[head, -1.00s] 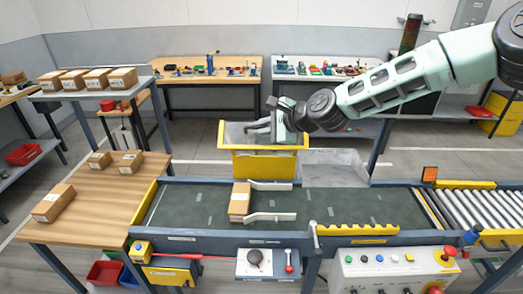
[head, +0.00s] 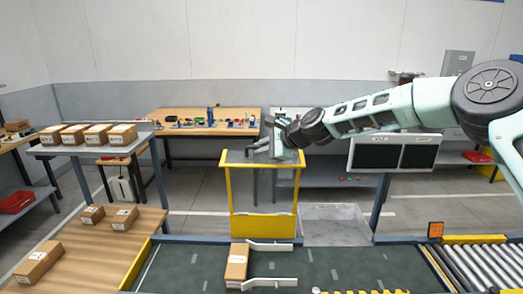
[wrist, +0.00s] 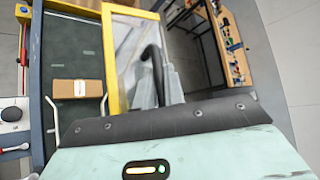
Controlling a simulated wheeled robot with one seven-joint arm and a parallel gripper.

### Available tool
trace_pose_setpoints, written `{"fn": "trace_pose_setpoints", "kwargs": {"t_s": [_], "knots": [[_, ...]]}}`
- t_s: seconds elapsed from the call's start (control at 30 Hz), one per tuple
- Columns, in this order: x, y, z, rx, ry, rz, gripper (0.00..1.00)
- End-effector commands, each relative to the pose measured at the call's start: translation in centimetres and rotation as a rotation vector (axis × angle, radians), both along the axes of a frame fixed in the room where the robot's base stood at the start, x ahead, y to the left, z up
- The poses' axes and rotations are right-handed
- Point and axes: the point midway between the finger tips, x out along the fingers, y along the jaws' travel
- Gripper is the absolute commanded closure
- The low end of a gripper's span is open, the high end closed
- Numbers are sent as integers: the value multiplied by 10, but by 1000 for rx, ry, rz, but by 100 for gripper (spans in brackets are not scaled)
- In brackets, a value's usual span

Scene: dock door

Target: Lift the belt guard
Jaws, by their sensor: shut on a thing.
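The belt guard (head: 234,190) is a clear panel in a yellow frame. It stands steeply raised at the far side of the dark conveyor belt (head: 330,262), its lower yellow bar near the belt's edge. My gripper (head: 264,145) is at the guard's top edge in the head view. In the wrist view, the guard's yellow frame (wrist: 115,60) stands beside the grey fingers of my gripper (wrist: 168,85), which are shut at the black curved handle (wrist: 152,66). My wrist body hides the lower part of the guard in that view.
A carton (head: 236,265) lies on the belt between two white rails. A grey bin (head: 335,222) stands behind the belt, right of the guard. A wooden table (head: 80,255) with cartons is at left, and rollers (head: 490,265) at right. Workbenches line the back.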

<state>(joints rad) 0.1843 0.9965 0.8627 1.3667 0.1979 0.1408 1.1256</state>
Motion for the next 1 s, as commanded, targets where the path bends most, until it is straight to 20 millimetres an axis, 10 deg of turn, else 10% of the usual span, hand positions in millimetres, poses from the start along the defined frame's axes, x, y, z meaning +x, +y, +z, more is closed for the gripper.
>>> {"fn": "trace_pose_setpoints", "kwargs": {"t_s": [0.2,0.3,1.0], "knots": [[-1,0,-1,-2,0,2,100],[-1,0,-1,-2,0,2,67],[-27,-39,20,-2,-2,-3,67]]}}
